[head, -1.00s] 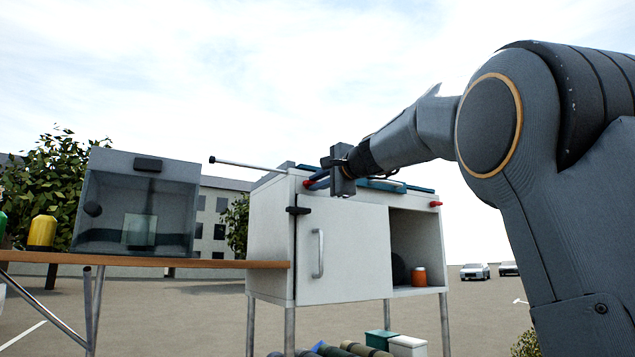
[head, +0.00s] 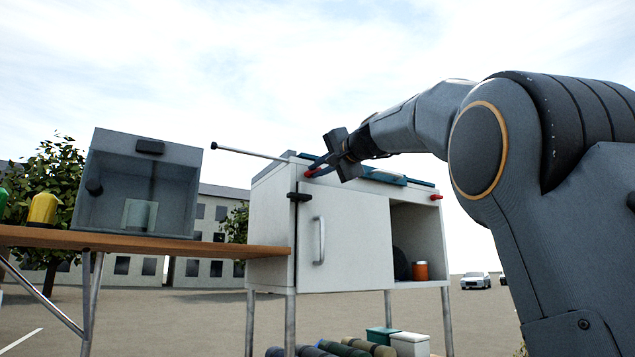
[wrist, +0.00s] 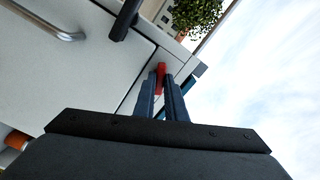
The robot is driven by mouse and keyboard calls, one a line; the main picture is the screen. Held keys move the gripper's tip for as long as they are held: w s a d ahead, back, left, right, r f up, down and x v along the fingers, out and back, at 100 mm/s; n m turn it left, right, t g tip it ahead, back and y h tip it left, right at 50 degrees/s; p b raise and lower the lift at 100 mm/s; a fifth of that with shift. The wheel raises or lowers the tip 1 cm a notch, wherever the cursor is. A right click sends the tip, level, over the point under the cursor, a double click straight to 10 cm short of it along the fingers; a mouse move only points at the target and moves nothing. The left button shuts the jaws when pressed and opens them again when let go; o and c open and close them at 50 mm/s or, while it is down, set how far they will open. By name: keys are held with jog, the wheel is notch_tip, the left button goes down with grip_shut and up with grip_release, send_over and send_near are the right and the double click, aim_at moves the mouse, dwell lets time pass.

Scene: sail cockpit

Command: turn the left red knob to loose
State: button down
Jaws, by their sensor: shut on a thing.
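The left red knob (head: 309,172) sits near the top left of the white cabinet's front. In the wrist view the red knob (wrist: 161,70) shows between the tips of my two dark fingers. My gripper (head: 318,168) reaches it from the right and is shut on it. The gripper body is tilted in the head view. The fingers cover part of the knob, so its exact angle is hard to tell. A second red knob (head: 436,197) is at the cabinet's upper right corner, apart from my gripper.
The white cabinet (head: 345,270) has a door with a handle (head: 319,240) and an open compartment holding an orange jar (head: 420,270). A black latch (head: 298,197) is just left of the knob. A thin rod (head: 248,152) sticks out leftward above. A wooden table (head: 150,239) holds a clear-fronted box (head: 137,185).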

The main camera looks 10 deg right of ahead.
jog(key=n+b, duration=0.4)
jog(key=n, duration=0.2)
jog(key=shift+f+n+b, duration=0.15)
jog(key=shift+n+b, duration=0.15)
jog(key=shift+b, duration=0.1)
jog(key=n+b, duration=0.2)
jog(key=n, duration=0.4)
dwell(0.3)
jog(key=c, duration=2.1)
grip_release()
jog(key=shift+b, duration=0.3)
jog(key=shift+b+v, duration=1.8)
jog(key=shift+v, duration=2.1)
